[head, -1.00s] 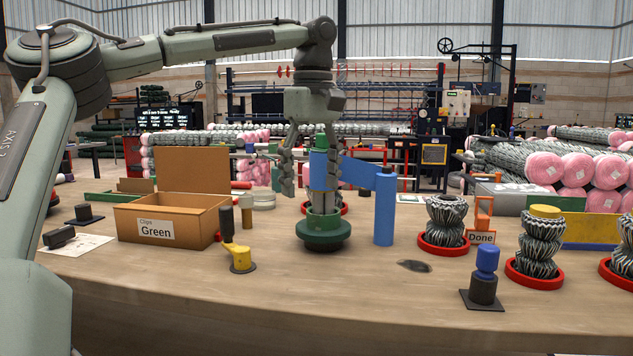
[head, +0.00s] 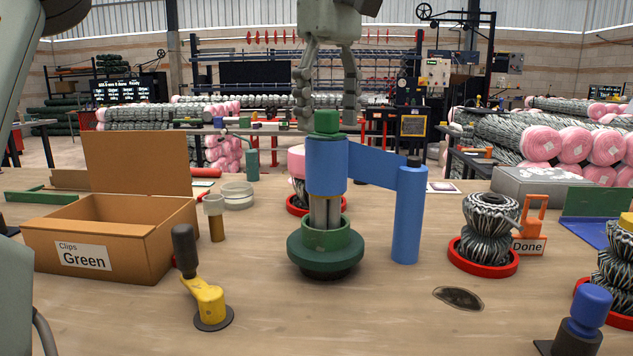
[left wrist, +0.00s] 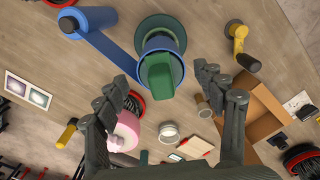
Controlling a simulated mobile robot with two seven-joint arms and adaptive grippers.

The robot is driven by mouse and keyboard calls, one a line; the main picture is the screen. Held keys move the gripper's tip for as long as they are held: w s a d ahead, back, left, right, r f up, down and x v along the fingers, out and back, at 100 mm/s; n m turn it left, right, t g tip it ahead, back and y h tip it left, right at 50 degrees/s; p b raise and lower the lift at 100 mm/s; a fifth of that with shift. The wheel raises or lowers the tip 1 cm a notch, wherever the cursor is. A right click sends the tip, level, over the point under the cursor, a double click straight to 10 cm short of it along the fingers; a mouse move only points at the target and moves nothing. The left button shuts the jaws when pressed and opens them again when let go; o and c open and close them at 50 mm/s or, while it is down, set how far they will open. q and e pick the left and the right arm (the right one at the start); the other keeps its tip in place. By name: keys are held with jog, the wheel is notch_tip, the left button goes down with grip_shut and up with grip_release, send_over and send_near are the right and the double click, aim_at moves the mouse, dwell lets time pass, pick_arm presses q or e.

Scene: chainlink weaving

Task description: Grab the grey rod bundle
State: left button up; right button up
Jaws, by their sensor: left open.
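The grey rod bundle (head: 326,212) stands upright in the green round base (head: 325,257). Only its lower part shows, below the blue sleeve (head: 326,166) around its upper part. A green cap (head: 326,122) sits on top. My left gripper (head: 328,108) is open and empty, its fingers pointing down above the sleeve, either side of the cap as seen in the head view. In the left wrist view, the green cap (left wrist: 160,76) and blue sleeve (left wrist: 148,47) lie between and beyond the spread fingers, hiding the rods. My right gripper is out of view.
A blue arm joins the sleeve to a blue post (head: 408,215) on the right. An open cardboard box (head: 110,240) and a yellow clamp (head: 208,303) stand left. Woven pieces in red dishes (head: 484,264) stand right.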

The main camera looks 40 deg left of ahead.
aim_at(326, 161)
pick_arm(q)
jog(key=shift+w+a, duration=0.1)
jog(key=shift+a, duration=0.05)
jog(key=shift+a+f, duration=0.1)
jog(key=shift+f, duration=0.1)
notch_tip(326, 161, down, 7)
jog(key=shift+f, duration=0.15)
grip_shut()
dwell(0.5)
